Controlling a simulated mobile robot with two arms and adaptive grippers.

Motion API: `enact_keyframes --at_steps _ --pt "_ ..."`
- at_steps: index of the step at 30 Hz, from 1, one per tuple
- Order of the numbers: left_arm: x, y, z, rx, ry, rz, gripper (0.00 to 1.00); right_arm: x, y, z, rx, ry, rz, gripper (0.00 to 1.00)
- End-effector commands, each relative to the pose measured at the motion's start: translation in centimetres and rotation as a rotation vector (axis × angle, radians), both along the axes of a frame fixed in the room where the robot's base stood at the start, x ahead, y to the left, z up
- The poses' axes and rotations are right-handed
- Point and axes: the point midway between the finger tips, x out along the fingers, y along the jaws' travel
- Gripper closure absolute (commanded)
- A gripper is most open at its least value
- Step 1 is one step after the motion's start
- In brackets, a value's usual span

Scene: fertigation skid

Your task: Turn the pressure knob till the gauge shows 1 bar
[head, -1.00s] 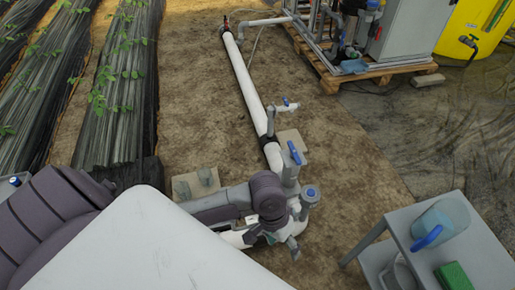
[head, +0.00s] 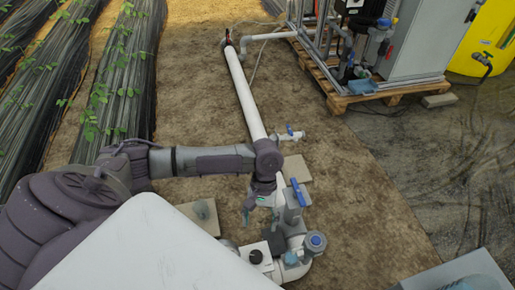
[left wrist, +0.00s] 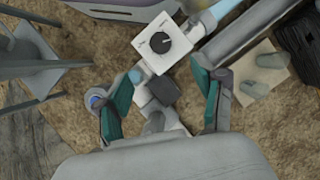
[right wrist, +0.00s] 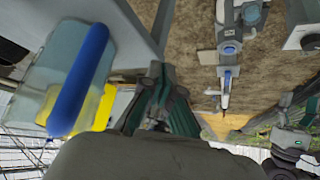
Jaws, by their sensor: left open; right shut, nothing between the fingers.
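The black round pressure knob (head: 256,257) sits on a white plate beside the pipe fittings. In the left wrist view the knob (left wrist: 160,42) shows face on, with a light pointer mark and printing around it too small to read. My left gripper (head: 261,212) is above the fittings, with its fingers apart and nothing between them. In the left wrist view its fingertips (left wrist: 163,88) flank a dark grey block below the knob, apart from the knob. My right gripper (right wrist: 158,95) is shut and empty in the right wrist view. I cannot make out a gauge reading.
A white pipe (head: 243,90) runs away from the fittings. A blue-handled valve (head: 297,195) and a blue-capped fitting (head: 315,241) stand close to the knob. A grey table (head: 470,268) is at the lower right.

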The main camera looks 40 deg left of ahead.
Motion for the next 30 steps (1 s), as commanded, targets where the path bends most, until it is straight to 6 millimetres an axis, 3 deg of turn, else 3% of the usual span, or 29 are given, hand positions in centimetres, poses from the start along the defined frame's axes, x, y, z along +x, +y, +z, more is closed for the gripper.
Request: enact_keyframes --at_steps 5,11,21,30 --pt "-0.4 -0.1 -1.1 0.001 0.004 0.001 0.31 1.3 0.5 0.6 0.016 -0.075 0.006 1.00" --pt "-1.2 -0.5 -3.3 0.002 0.003 0.001 0.31 4.4 1.6 2.8 0.061 -0.275 0.021 1.00" --pt "-2.7 -1.2 -7.3 0.002 0.003 -0.001 0.31 8.2 3.6 8.7 0.151 -0.661 0.046 1.00" --pt "-4.0 -1.7 -10.5 0.001 0.002 -0.001 0.31 9.0 4.7 14.5 0.236 -0.995 0.065 1.00"
